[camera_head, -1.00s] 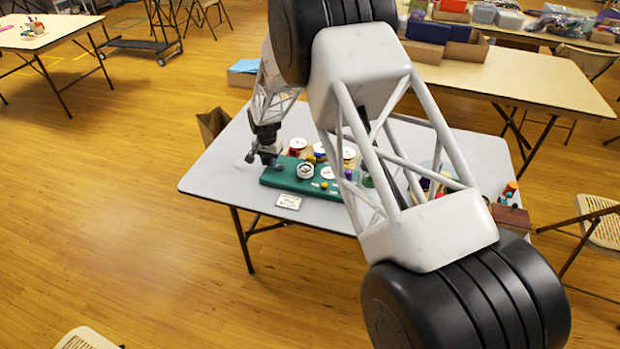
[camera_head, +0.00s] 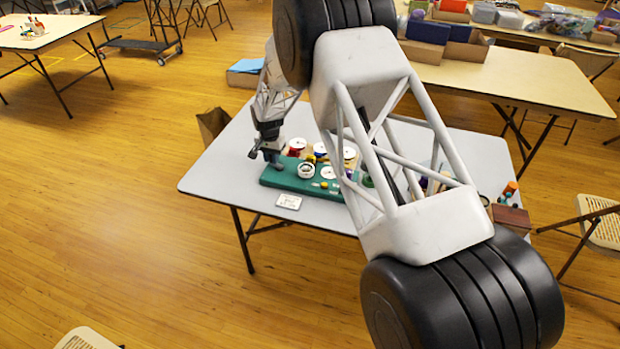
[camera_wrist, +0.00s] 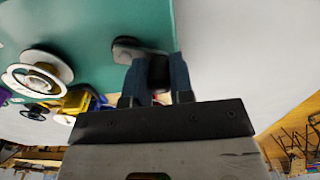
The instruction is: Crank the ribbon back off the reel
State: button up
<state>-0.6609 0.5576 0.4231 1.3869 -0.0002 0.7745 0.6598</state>
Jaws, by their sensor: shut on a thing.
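A green board (camera_head: 290,180) lies on the grey table and also fills the upper left of the wrist view (camera_wrist: 90,30). A white reel (camera_head: 306,171) with a dark centre stands on the board; a white reel shows at the left of the wrist view (camera_wrist: 30,80). A dark crank arm (camera_wrist: 126,46) lies at the board's edge. My gripper (camera_wrist: 157,75) is shut on the crank's handle, which is mostly hidden between the fingers. In the head view my gripper (camera_head: 271,156) is at the board's left end, left of the reel. Ribbon cannot be made out.
A white-topped red spool (camera_head: 297,147) and other spools stand behind the board. A small label card (camera_head: 288,202) lies in front of it. A brown box (camera_head: 511,219) is at the table's right end. The table's left side (camera_head: 215,180) is clear. My arm hides much of its right half.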

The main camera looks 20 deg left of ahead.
aim_at(280, 162)
jog(key=shift+w+d, duration=0.65)
jog(key=shift+w, duration=0.15)
jog(key=shift+d, duration=0.1)
jog(key=shift+w+d, duration=0.25)
jog(key=shift+d, duration=0.1)
dwell(0.3)
jog(key=o, duration=0.8)
jog(key=shift+r, duration=0.1)
